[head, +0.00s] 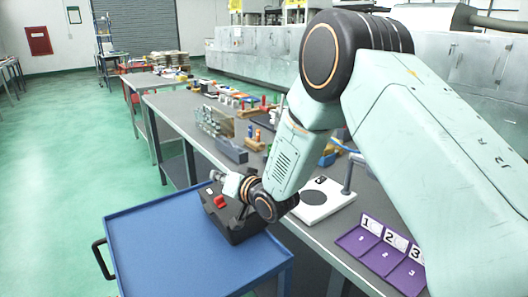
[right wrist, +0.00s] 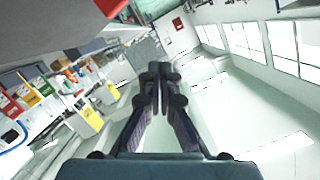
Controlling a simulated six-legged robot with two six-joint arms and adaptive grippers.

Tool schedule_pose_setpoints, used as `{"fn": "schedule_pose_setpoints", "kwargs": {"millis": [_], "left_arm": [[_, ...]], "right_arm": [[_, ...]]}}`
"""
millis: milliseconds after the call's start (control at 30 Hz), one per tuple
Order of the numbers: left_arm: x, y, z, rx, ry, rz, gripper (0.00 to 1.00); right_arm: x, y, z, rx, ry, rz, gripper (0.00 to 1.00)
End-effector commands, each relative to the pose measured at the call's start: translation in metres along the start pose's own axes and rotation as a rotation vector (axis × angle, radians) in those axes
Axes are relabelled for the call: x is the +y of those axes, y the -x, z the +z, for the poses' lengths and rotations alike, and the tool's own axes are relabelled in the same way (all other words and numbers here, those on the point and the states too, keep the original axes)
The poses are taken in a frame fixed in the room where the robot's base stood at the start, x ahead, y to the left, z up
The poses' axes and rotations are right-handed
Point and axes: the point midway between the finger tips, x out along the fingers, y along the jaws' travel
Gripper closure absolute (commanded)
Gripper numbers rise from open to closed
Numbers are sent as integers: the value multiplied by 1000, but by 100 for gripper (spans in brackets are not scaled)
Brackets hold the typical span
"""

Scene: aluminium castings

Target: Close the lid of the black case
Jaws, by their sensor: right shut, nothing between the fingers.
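The black case (head: 232,228) sits on the blue top of a cart in the head view, at lower centre. A small red part (head: 220,202) shows on its upper side. My right wrist covers much of the case, so I cannot tell how far its lid stands open. My right gripper (head: 219,176) is at the case's far side, partly hidden by the wrist; I cannot tell if it touches the case. In the right wrist view its two dark fingers (right wrist: 159,72) are together with nothing between them. My left gripper is out of view.
The blue cart top (head: 160,255) is bare left of the case. A grey workbench (head: 170,103) with many small parts runs alongside. A white plate with a dark disc (head: 325,205) and a purple numbered tray (head: 375,250) lie at its near end. Green floor is open at left.

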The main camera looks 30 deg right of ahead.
Motion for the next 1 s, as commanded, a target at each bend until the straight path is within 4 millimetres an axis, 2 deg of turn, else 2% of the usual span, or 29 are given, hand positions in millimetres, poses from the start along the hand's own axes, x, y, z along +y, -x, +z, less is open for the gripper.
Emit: {"fn": "schedule_pose_setpoints", "kwargs": {"millis": [33, 200, 600, 1000], "left_arm": [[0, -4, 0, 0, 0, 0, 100], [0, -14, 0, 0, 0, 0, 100], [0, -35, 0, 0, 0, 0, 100], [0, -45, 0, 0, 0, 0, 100]], "right_arm": [[-1, -2, 10, -4, 45, 9, 100], [-3, -8, 33, -3, 200, 48, 100], [4, -19, 77, -1, 513, 127, 100], [12, -24, 94, 0, 550, 137, 100]]}}
